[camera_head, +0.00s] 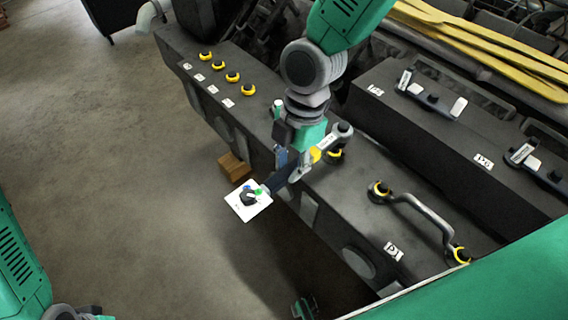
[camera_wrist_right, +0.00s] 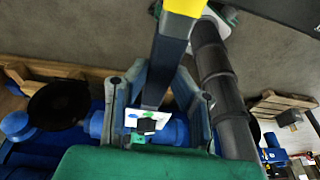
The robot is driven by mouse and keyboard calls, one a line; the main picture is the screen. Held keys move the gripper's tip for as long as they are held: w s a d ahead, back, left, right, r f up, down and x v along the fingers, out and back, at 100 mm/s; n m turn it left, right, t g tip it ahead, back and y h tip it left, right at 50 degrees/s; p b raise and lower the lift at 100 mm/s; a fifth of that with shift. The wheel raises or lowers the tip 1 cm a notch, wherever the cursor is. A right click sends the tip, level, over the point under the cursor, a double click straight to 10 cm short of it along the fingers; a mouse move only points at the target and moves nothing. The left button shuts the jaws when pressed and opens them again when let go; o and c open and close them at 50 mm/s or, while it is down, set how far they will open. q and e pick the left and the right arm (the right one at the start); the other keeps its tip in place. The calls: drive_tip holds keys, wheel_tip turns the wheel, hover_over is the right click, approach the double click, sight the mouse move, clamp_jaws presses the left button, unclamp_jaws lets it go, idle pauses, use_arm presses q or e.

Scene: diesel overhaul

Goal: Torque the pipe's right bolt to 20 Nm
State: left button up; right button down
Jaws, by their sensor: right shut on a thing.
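The curved grey pipe (camera_head: 425,212) lies on the black engine block, with a yellow-ringed bolt at each end. Its right bolt (camera_head: 461,255) is at the lower right and its left bolt (camera_head: 380,190) is nearer the middle. My right gripper (camera_head: 288,160) is shut on the torque wrench (camera_head: 306,164), up and left of the pipe. The wrench's yellow-banded head points up and right, apart from both pipe bolts. The wrist view shows the fingers (camera_wrist_right: 156,100) around its dark shaft (camera_wrist_right: 166,65). A green and dark piece at the bottom edge may be my left gripper; its jaws are unclear.
Another yellow-ringed fitting (camera_head: 335,154) is below the wrench head; contact is unclear. Several yellow-ringed bolts (camera_head: 232,77) line the upper left of the block (camera_head: 300,205). A white card with a dial (camera_head: 248,200) shows at the wrench's lower end. Grey floor (camera_head: 110,150) is clear at left.

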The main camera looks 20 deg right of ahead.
drive_tip(key=shift+a, duration=0.3)
drive_tip(key=shift+d+f+b, duration=0.2)
drive_tip(key=shift+f+b, duration=0.1)
drive_tip(key=shift+f, duration=0.2)
drive_tip(key=shift+d+r, duration=0.1)
drive_tip(key=shift+r, duration=0.05)
drive_tip(key=shift+r+p, duration=0.35)
drive_tip(key=shift+r, duration=0.15)
drive_tip(key=shift+a, duration=0.45)
drive_tip(key=shift+f, duration=0.1)
idle(0.3)
